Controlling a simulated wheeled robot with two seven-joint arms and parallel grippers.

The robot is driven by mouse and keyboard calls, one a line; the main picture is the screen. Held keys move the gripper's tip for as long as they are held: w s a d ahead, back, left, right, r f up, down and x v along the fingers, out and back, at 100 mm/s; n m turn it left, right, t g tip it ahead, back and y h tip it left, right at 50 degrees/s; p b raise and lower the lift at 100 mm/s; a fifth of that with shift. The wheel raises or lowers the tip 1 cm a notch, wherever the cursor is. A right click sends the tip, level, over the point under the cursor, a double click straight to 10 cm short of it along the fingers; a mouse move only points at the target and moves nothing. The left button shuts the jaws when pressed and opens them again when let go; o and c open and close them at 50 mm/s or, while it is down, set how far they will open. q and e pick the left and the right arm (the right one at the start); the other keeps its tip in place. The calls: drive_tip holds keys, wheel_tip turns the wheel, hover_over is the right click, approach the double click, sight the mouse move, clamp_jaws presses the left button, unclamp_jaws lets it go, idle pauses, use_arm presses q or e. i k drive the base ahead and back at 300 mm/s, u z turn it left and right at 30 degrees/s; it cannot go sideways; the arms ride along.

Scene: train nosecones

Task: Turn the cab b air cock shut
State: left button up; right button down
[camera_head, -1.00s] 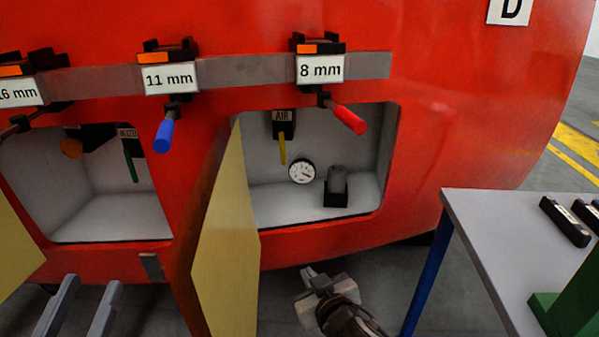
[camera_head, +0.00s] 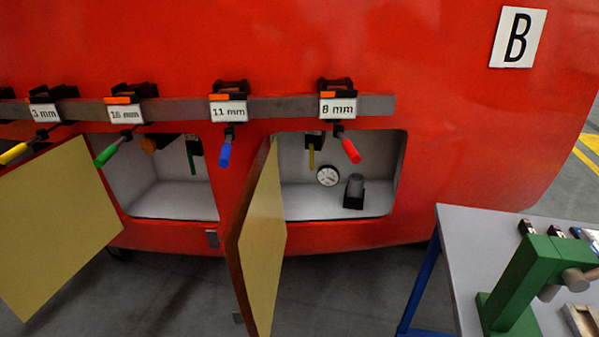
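A red nosecone (camera_head: 440,90) carries a white plate (camera_head: 517,37) with the letter B. In its right-hand open compartment, a yellow handle (camera_head: 311,156) hangs straight down from a dark block (camera_head: 314,139) at the top. The block's label is too small to read now; in the earlier frame a similar block reads AIR. A round white gauge (camera_head: 328,176) sits right of and below the handle. Neither of my grippers is in view.
A yellow-faced door (camera_head: 262,245) stands open left of that compartment. Another open door (camera_head: 60,230) is at far left. Coloured tools hang from a rail (camera_head: 285,106), red 8 mm tool (camera_head: 347,146) by the compartment. A table (camera_head: 445,255) with a green press (camera_head: 520,280) stands right.

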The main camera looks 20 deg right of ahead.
sight(312, 144)
drive_tip(key=u, duration=2.2)
drive_tip(key=i, duration=1.2)
drive_tip(key=z, duration=3.65)
drive_tip(key=i, duration=0.4)
drive_tip(key=u, duration=0.2)
